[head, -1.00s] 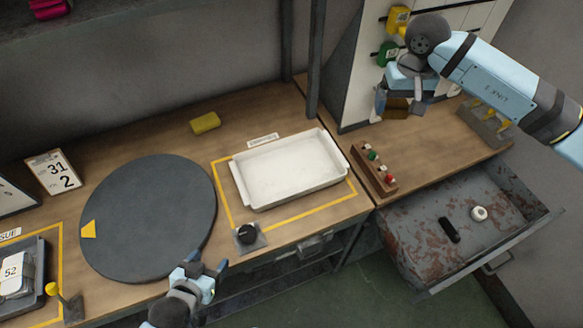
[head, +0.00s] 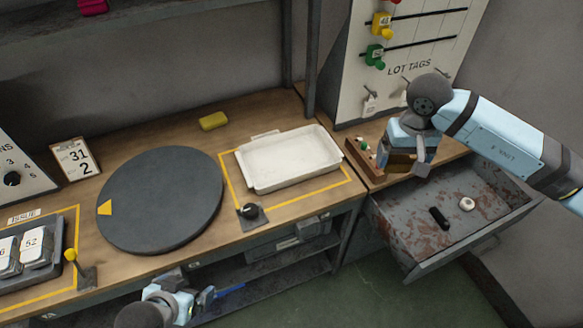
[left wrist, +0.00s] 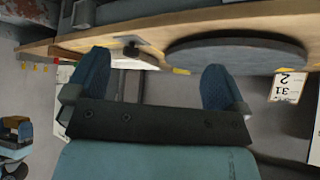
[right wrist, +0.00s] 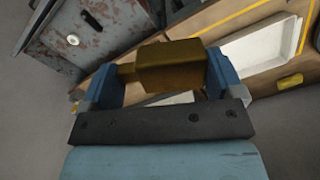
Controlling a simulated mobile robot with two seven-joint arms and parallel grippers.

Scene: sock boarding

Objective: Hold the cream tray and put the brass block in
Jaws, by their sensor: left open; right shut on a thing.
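The cream tray (head: 290,160) lies flat and empty on the bench inside a yellow outline, and part of it shows in the right wrist view (right wrist: 262,48). My right gripper (head: 398,162) is shut on the brass block (right wrist: 170,65), above the bench and drawer to the right of the tray. In the head view the brass block (head: 402,163) is partly covered by the gripper. My left gripper (head: 205,299) is open and empty in front of the bench edge, below and left of the tray; its two fingers show apart in the left wrist view (left wrist: 155,88).
A dark round turntable (head: 160,200) is left of the tray. A knob (head: 250,211) sits near the tray's front edge. A yellow block (head: 213,121) lies behind. A wooden button strip (head: 364,160) is right of the tray. A rusty open drawer (head: 405,235) holds small items.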

